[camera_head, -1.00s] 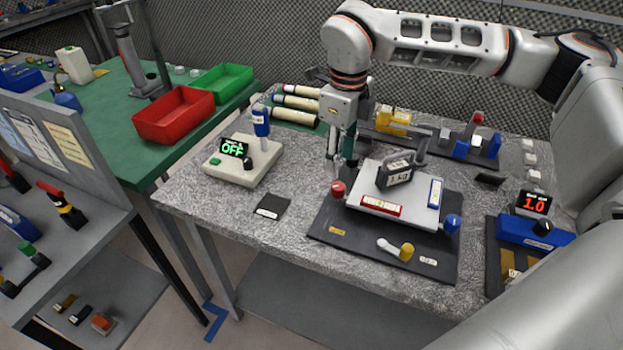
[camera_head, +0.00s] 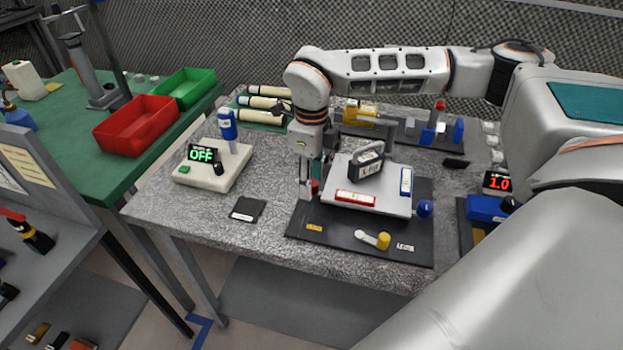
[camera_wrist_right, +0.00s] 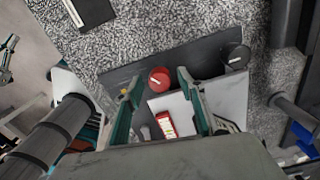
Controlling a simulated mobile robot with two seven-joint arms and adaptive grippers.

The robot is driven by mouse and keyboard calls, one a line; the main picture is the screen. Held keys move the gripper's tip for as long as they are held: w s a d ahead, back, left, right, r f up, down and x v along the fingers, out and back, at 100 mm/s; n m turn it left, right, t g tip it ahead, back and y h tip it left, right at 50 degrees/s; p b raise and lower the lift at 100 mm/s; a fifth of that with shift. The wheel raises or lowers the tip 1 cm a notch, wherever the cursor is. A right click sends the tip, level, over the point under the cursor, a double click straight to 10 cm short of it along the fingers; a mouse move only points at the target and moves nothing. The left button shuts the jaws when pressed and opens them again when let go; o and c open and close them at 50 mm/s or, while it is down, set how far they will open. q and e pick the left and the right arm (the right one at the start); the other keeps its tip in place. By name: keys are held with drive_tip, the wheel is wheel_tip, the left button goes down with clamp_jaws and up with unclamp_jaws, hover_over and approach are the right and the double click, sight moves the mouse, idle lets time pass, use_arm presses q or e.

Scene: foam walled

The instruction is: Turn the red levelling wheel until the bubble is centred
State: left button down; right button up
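The red levelling wheel (camera_head: 316,187) is at the near left corner of the grey levelling plate (camera_head: 385,203), partly hidden by my right gripper (camera_head: 311,188). In the right wrist view the wheel (camera_wrist_right: 160,79) shows whole, with a white mark on top. The open fingers of my right gripper (camera_wrist_right: 157,84) lie either side of it, with small gaps; I cannot tell their exact height against it. The red-framed level vial (camera_head: 355,197) lies along the plate's front edge and also shows in the wrist view (camera_wrist_right: 166,124); its bubble is too small to read.
A blue-framed vial (camera_head: 406,181), a blue wheel (camera_head: 425,208) and a yellow knob (camera_head: 383,241) are nearby. A white device reading OFF (camera_head: 213,172) stands left.

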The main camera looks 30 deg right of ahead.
drive_tip(key=c, duration=1.1)
drive_tip(key=shift+m+p, duration=0.35)
drive_tip(key=shift+m, duration=1.95)
drive_tip(key=o, duration=1.1)
drive_tip(key=shift+r, duration=4.05)
